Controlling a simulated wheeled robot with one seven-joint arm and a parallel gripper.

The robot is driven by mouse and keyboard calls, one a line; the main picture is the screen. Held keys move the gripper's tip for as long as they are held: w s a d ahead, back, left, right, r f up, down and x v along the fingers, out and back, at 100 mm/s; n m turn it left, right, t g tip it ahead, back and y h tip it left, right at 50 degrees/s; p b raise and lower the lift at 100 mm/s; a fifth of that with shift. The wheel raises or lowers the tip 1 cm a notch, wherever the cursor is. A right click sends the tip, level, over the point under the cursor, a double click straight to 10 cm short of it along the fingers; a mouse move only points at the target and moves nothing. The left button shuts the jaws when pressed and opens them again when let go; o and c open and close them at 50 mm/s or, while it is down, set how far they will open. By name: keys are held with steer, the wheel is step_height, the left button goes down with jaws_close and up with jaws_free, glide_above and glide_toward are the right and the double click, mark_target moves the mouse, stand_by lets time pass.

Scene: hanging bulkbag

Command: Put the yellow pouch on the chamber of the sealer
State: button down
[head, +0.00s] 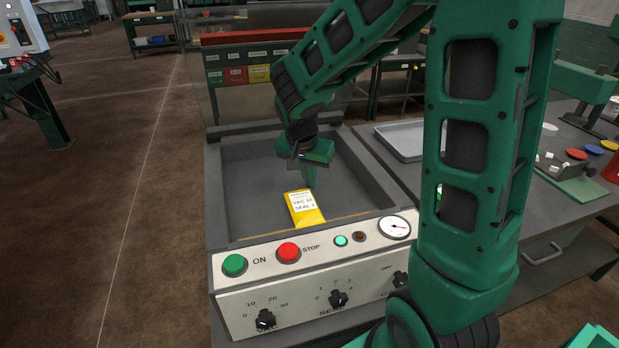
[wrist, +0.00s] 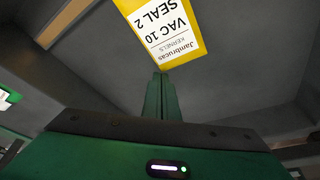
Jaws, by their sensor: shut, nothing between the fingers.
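The yellow pouch (head: 305,209) lies in the grey chamber (head: 240,185) of the sealer, near the chamber's front edge. Its white label reads VAC 10, SEAL 2. The pouch also shows at the top of the wrist view (wrist: 163,30), with part of it cut off by the frame edge. My gripper (head: 310,180) is inside the chamber area, just behind the pouch, with its fingers pointing down. In the wrist view its fingers (wrist: 160,82) are together with nothing between them. They look close to the pouch's label end; I cannot tell whether they touch it.
The sealer's front panel (head: 320,290) has a green ON button (head: 234,264), a red STOP button (head: 288,252), a gauge and knobs. The clear lid stands raised behind the chamber. At right, a table holds a grey tray (head: 400,139) and coloured discs.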

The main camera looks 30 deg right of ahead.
steer(key=v, duration=1)
steer(key=shift+a+r, duration=0.2)
steer(key=shift+r, duration=0.15)
steer(key=shift+s, duration=0.15)
